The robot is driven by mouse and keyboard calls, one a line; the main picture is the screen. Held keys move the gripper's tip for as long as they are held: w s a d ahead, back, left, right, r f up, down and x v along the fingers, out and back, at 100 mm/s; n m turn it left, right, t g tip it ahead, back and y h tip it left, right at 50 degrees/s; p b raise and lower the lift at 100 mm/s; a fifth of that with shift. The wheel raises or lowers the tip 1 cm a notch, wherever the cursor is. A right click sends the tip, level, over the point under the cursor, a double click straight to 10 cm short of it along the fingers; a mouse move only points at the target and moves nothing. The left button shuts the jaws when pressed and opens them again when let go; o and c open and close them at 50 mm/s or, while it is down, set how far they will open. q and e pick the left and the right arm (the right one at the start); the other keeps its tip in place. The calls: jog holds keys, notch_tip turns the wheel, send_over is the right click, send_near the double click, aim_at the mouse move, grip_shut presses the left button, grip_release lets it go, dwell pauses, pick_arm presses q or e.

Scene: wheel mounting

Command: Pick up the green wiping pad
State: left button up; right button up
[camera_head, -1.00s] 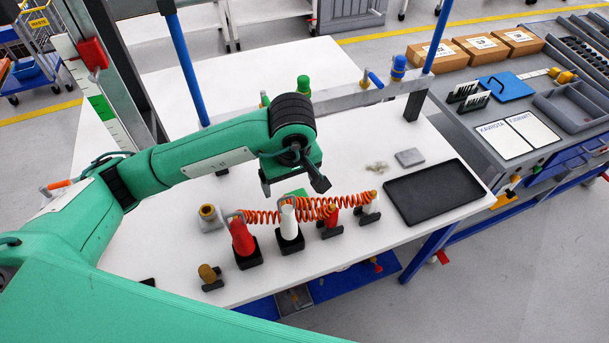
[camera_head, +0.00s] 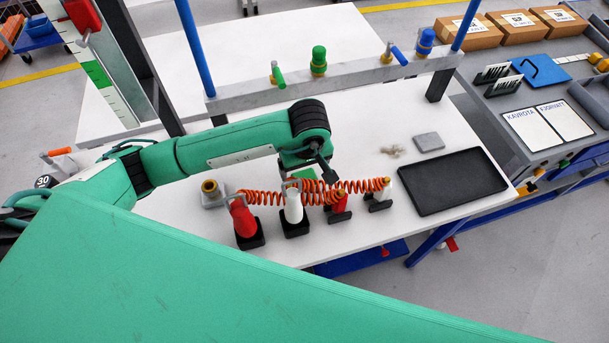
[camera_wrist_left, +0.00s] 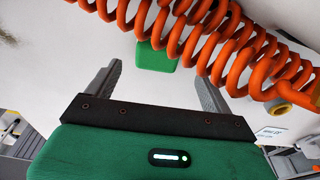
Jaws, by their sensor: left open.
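The green wiping pad (camera_head: 303,173) lies on the white table, partly hidden by my left gripper and an orange coiled hose. In the left wrist view the pad (camera_wrist_left: 153,58) shows ahead of the jaws, between the lines of the two fingers. My left gripper (camera_head: 308,164) is open and empty, just above and beside the pad. Its two fingers (camera_wrist_left: 154,68) show apart in the left wrist view, with nothing between them. My right gripper is not in view.
Orange coiled hoses (camera_wrist_left: 225,45) hang close to the left gripper, running between a red bottle (camera_head: 243,220), a white bottle (camera_head: 293,208) and other holders. A black tray (camera_head: 452,181) and a grey block (camera_head: 428,142) lie to the right. A crossbar (camera_head: 340,82) spans behind.

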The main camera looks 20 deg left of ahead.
aim_at(304, 176)
pick_arm(q)
jog(key=shift+w+f+p, duration=0.1)
jog(key=shift+f+p, duration=0.45)
jog(key=f, duration=0.1)
jog(key=f+p, duration=0.1)
jog(key=f, duration=0.1)
jog(key=shift+w+f, duration=0.15)
jog(key=shift+w, duration=0.15)
jog(key=shift+a+f, duration=0.1)
jog(key=shift+f, duration=0.2)
jog(key=c, duration=1.1)
